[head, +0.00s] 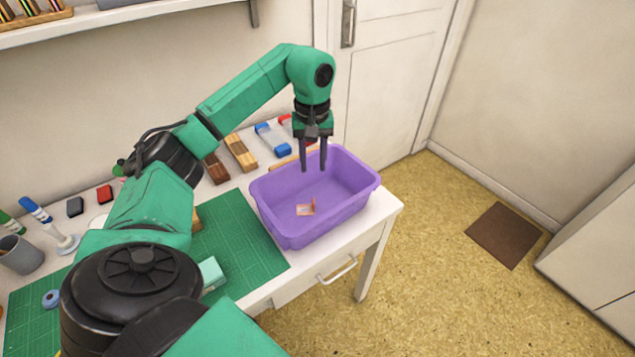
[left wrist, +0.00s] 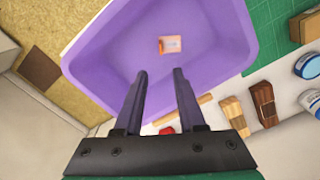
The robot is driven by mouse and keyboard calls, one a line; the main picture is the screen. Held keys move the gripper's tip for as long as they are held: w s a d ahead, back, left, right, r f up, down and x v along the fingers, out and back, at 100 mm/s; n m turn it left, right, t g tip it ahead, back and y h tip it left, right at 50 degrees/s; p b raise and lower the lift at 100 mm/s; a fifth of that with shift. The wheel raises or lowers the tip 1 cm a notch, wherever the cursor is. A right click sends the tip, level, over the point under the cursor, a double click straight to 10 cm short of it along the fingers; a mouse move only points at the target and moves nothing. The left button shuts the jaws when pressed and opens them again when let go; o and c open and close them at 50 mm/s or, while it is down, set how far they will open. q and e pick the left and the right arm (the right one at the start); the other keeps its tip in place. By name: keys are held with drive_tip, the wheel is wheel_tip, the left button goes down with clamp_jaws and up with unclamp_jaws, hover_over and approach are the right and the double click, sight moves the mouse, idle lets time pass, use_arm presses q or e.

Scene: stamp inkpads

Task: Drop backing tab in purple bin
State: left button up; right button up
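The purple bin (head: 274,206) stands at the right end of the white table. A small orange-and-white piece (head: 306,209), which looks like the backing tab, lies on the bin's floor. In the left wrist view the same piece (left wrist: 170,45) lies flat inside the bin (left wrist: 215,70), beyond the fingertips. My left gripper (head: 314,170) points down over the back part of the bin. Its two fingers (left wrist: 161,72) are apart with nothing between them. My right gripper is in neither view.
A green cutting mat (head: 240,237) lies left of the bin. A teal block (head: 211,272) sits near the front edge. A grey cup (head: 20,254) stands far left. Open floor lies right of the table.

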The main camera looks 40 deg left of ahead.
use_arm(q)
wheel_tip(320, 180, up, 11)
drive_tip(key=p, duration=0.3)
drive_tip(key=shift+f, duration=0.2)
